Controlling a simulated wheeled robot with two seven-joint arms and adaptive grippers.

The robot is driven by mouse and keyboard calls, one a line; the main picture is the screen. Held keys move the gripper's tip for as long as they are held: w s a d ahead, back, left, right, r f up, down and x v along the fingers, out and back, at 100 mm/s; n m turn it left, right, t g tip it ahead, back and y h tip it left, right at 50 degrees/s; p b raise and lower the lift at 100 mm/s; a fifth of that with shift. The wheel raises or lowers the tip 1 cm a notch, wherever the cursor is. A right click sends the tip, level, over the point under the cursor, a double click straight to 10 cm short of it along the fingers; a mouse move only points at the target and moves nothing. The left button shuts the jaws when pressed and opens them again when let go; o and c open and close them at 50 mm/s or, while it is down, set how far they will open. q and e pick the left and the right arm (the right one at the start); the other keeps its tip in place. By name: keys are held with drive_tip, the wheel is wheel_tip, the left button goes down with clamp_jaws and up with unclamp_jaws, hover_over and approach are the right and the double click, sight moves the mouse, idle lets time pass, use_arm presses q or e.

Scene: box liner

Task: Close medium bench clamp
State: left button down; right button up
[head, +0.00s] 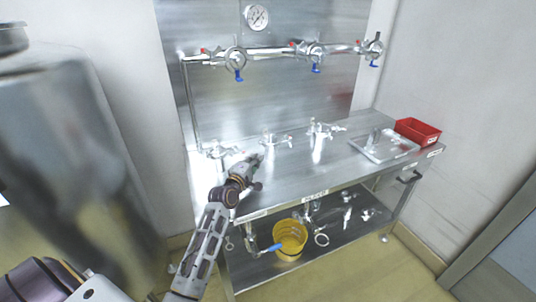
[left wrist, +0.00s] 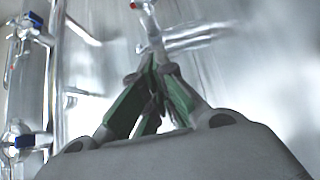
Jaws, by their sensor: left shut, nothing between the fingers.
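Several metal clamps stand in a row on the steel bench (head: 300,172) in the head view: a left one (head: 217,152), a middle one (head: 271,138) and a right one (head: 322,129). I cannot tell by any label which is the medium one. My left gripper (head: 257,158) is shut and empty, low over the bench just in front of the middle clamp. In the left wrist view the green-padded fingers (left wrist: 152,68) come together, and a metal clamp with a red-tipped part (left wrist: 146,6) shows just beyond them. Contact is unclear. My right gripper is not in view.
A pipe (head: 275,52) with several blue-handled valves and a gauge (head: 256,17) is on the back panel. A yellow bucket (head: 290,240) stands on the lower shelf. The bench's front middle is clear.

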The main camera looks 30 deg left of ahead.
sight(274, 147)
use_arm(q)
drive_tip(key=shift+w, duration=1.45)
drive_tip(key=shift+w+d, duration=1.3)
drive_tip(key=shift+w, duration=0.05)
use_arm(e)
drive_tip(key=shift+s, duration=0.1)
use_arm(q)
drive_tip(key=shift+w+d, duration=0.1)
drive_tip(key=shift+w, duration=0.05)
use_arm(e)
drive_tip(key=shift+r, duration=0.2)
use_arm(q)
drive_tip(key=shift+w+d+r+p, duration=0.1)
drive_tip(key=shift+w+p, duration=0.05)
drive_tip(key=shift+p, duration=0.25)
drive_tip(key=shift+w+d, duration=0.15)
drive_tip(key=shift+r, duration=0.1)
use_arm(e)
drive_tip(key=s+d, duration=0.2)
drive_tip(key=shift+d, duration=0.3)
